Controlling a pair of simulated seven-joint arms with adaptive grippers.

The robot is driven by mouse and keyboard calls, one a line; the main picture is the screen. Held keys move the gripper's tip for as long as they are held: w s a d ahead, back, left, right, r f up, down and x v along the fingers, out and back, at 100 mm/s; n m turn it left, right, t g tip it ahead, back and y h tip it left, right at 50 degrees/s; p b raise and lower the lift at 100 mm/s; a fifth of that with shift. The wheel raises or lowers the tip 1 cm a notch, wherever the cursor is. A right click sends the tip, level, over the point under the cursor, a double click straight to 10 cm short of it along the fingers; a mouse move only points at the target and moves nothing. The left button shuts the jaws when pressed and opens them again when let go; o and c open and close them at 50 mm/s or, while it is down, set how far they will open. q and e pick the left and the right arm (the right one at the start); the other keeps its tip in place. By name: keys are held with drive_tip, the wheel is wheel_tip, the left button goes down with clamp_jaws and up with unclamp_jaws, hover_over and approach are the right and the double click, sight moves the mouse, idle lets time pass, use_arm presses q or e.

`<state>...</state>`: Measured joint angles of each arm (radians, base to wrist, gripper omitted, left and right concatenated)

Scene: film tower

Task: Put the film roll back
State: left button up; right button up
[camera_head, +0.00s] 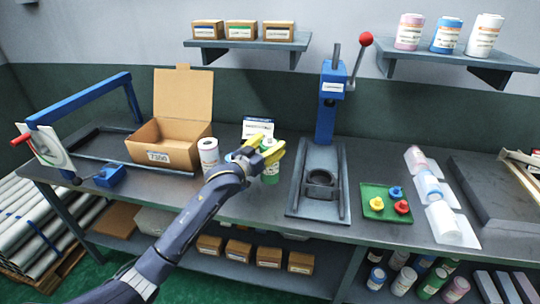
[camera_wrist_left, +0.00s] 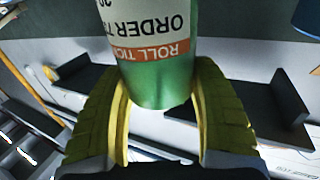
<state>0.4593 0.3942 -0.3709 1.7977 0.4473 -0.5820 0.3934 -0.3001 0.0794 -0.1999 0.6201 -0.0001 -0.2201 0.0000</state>
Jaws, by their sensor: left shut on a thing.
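My left gripper (camera_head: 262,150) has yellow fingers, and its arm reaches over the bench from the lower left. It is shut on a green film roll (camera_head: 270,174), upright in the head view, just left of the press. I cannot tell whether the roll touches the bench. In the left wrist view the fingers (camera_wrist_left: 162,120) are on both sides of the green roll (camera_wrist_left: 158,80), whose white and orange label reads upside down. The forearm and fingers hide part of the roll in the head view. My right gripper is not in view.
A white roll (camera_head: 208,154) stands beside the open cardboard box (camera_head: 160,148). The blue press (camera_head: 326,110) is right of the gripper. A green tray (camera_head: 372,212) and several rolls in holders (camera_head: 462,240) lie farther right. Upper shelf (camera_head: 455,60) bears 3 rolls.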

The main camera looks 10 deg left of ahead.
use_arm(q)
drive_tip(key=shift+f, duration=2.2)
drive_tip(key=o, duration=1.6)
drive_tip(key=shift+f, duration=0.1)
drive_tip(key=v, duration=1.2)
